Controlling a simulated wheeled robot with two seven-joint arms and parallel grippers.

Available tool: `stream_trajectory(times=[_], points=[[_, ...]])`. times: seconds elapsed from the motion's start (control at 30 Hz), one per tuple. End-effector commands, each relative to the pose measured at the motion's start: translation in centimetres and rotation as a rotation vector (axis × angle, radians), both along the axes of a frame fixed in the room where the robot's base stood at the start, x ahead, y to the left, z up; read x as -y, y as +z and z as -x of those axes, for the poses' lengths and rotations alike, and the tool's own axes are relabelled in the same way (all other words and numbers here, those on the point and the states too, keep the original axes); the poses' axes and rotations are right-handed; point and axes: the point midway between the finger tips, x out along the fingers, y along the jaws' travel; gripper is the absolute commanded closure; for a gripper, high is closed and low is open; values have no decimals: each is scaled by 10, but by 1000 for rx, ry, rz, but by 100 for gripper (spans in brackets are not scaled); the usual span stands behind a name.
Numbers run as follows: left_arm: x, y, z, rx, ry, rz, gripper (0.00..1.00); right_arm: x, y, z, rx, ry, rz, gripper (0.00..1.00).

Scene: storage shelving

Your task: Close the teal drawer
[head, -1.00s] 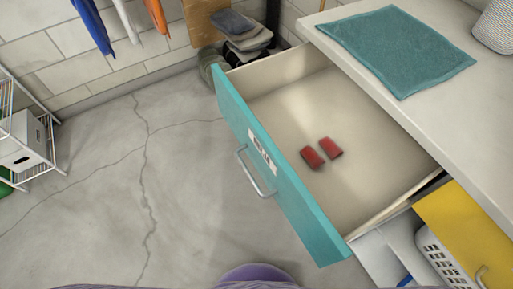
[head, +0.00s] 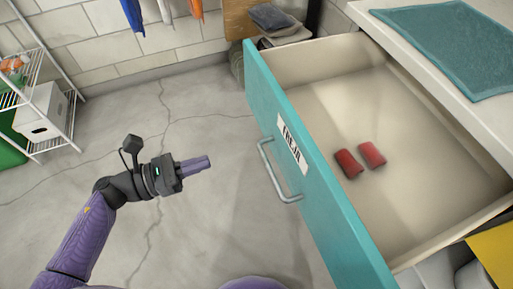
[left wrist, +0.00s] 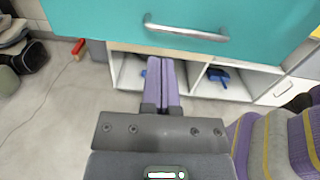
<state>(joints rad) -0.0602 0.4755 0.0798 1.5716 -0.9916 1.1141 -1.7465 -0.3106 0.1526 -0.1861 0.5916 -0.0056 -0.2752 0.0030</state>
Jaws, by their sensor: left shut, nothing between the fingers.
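The teal drawer (head: 338,222) is pulled well out of the white cabinet at the right of the head view. Its front carries a metal bar handle (head: 275,172) and a white label. Two red objects (head: 360,159) lie inside on the pale drawer bottom. My left gripper (head: 208,162) is shut and empty, left of the handle and apart from it, pointing toward the drawer front. In the left wrist view the shut fingers (left wrist: 163,62) show below the handle (left wrist: 186,27) and the teal front. My right gripper is not in view.
A teal towel (head: 450,45) lies on the cabinet top. A white wire rack (head: 72,105) with a white box stands at the left. Folded cloths (head: 275,22) are stacked by the back wall. The grey floor between rack and drawer is clear.

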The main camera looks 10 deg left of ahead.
Motion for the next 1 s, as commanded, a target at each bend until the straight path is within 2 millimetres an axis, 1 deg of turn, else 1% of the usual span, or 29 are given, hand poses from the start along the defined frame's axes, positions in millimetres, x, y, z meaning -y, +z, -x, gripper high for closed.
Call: stream_trajectory(times=[0.03, 0.17, 0.3, 0.6, 0.7, 0.8, 1.0], points=[[3, 2, 0, 26, -17, -19, 100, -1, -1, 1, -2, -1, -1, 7], [21, 4, -10, 31, -19, -16, 100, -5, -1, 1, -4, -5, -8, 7], [48, 4, -25, 30, -17, -13, 100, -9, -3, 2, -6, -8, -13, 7], [101, 2, -56, 24, -14, -12, 100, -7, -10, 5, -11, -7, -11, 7], [112, 2, -63, 22, -14, -12, 100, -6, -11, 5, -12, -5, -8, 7], [119, 2, -67, 22, -14, -12, 100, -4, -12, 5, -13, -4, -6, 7], [122, 3, -69, 22, -13, -14, 100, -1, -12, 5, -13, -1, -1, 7]])
